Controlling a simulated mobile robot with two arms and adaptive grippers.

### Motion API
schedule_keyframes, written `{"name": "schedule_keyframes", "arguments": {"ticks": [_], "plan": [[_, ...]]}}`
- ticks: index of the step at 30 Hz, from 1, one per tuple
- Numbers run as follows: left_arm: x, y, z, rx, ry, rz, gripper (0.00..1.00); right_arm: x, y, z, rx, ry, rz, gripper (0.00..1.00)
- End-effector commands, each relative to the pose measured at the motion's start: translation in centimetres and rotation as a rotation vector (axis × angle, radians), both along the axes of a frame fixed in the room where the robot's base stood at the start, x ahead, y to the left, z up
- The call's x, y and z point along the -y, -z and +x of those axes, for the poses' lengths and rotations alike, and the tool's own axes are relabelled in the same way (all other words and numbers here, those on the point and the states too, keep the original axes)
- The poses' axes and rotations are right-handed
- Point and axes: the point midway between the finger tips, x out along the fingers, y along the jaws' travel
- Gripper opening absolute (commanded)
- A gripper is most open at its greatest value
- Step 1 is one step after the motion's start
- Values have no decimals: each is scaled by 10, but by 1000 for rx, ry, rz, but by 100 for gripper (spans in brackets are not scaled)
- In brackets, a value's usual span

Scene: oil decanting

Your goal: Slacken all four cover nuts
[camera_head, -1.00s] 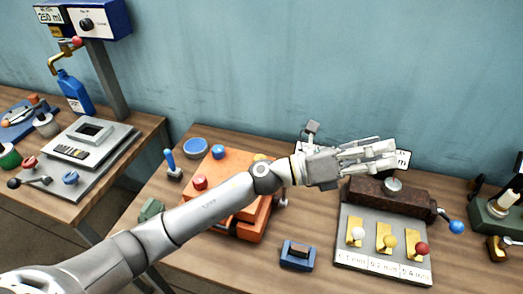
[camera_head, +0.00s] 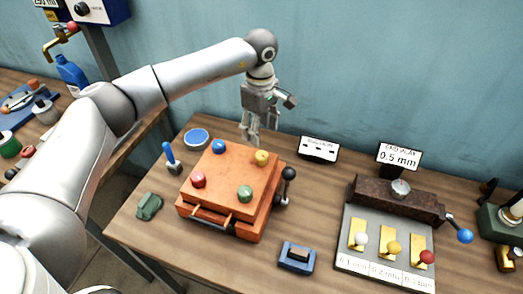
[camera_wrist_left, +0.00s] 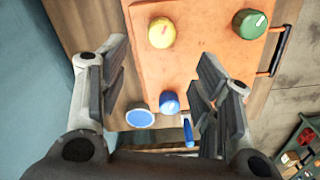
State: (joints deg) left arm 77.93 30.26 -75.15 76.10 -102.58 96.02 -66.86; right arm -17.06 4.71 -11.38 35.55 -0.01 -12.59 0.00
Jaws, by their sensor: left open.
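An orange box (camera_head: 225,178) stands on the table with four coloured cover nuts on its lid. The blue nut (camera_head: 219,147) is at the back left, the yellow nut (camera_head: 262,157) at the back right, the red nut (camera_head: 198,180) at the front left, the green nut (camera_head: 245,193) at the front right. My left gripper (camera_head: 249,137) points down behind the box's back edge, open and empty. In the left wrist view its fingers (camera_wrist_left: 163,72) are apart, with the yellow nut (camera_wrist_left: 161,33) and blue nut (camera_wrist_left: 169,102) between or near them. My right gripper is not seen.
A blue-rimmed dish (camera_head: 196,139) and a blue-handled tool (camera_head: 172,160) stand left of the box. A black-knobbed lever (camera_head: 288,174) is at its right side. A blue block (camera_head: 297,257) lies in front; a gauge board (camera_head: 385,250) with gold plates is to the right.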

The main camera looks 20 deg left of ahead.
Motion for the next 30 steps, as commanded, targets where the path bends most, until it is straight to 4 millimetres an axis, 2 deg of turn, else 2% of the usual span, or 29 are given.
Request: {"name": "schedule_keyframes", "arguments": {"ticks": [9,15,21,29,30], "plan": [[2,55,-2,-7,-1,-5,58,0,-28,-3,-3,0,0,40],[2,86,-2,-4,-1,-6,58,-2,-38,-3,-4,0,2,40],[2,100,-1,-2,0,-6,58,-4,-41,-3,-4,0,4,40],[2,102,-1,-1,0,-6,58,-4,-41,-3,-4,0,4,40],[2,102,-1,-1,0,-6,53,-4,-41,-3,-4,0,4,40]]}}
